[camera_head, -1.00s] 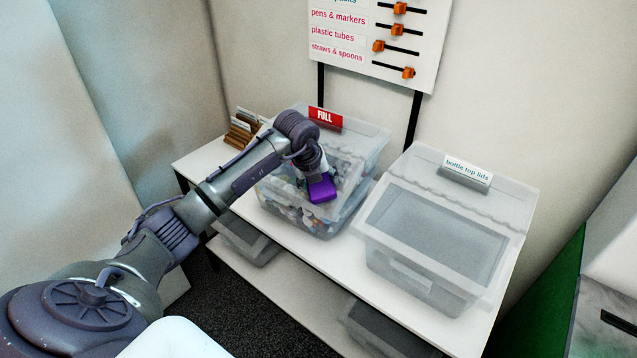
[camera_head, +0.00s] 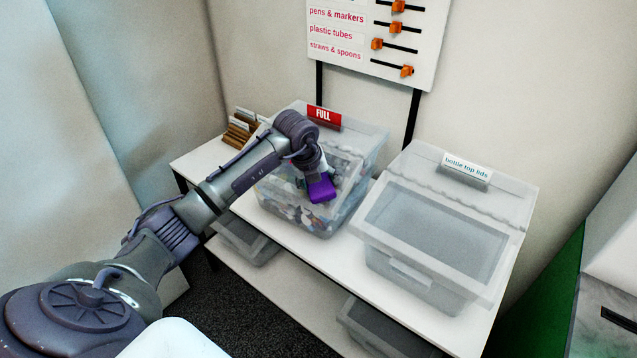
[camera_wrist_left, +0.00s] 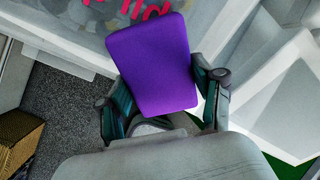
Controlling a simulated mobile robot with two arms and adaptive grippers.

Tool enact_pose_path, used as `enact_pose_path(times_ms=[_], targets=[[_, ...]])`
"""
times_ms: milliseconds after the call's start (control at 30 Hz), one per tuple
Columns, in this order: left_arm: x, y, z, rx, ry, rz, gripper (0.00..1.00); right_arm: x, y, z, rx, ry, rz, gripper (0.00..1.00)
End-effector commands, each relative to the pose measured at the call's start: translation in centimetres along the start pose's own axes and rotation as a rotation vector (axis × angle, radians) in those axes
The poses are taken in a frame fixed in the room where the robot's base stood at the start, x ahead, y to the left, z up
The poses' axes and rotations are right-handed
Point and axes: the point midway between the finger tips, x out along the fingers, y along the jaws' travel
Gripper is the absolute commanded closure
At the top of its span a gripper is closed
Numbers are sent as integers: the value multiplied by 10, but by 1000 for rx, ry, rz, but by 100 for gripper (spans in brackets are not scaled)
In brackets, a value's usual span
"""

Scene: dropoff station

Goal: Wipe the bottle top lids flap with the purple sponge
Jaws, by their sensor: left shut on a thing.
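My left gripper (camera_head: 311,174) is shut on the purple sponge (camera_head: 322,190). It holds the sponge in front of and above the full bin. In the left wrist view the sponge (camera_wrist_left: 152,65) sits between the two fingers of my left gripper (camera_wrist_left: 165,100). The bottle top lids bin (camera_head: 415,283) is a clear box at the right of the table, apart from the sponge. My right gripper is not in view.
A clear bin with a red FULL sign (camera_head: 324,114) and mixed small items stands left of the lids bin. A wooden holder (camera_head: 240,130) is at the table's left end. A label board with orange sliders (camera_head: 380,35) stands behind. Grey bins are on the lower shelf (camera_head: 375,330).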

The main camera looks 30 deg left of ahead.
Motion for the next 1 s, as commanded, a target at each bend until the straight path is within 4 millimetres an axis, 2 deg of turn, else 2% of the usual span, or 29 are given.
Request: enact_pose_path(times_ms=[667, 1000], targets=[[11, -1, -1, 1, 1, 0, 61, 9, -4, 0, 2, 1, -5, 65], [10, -19, -18, 3, 1, -1, 61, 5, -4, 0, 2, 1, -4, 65]])
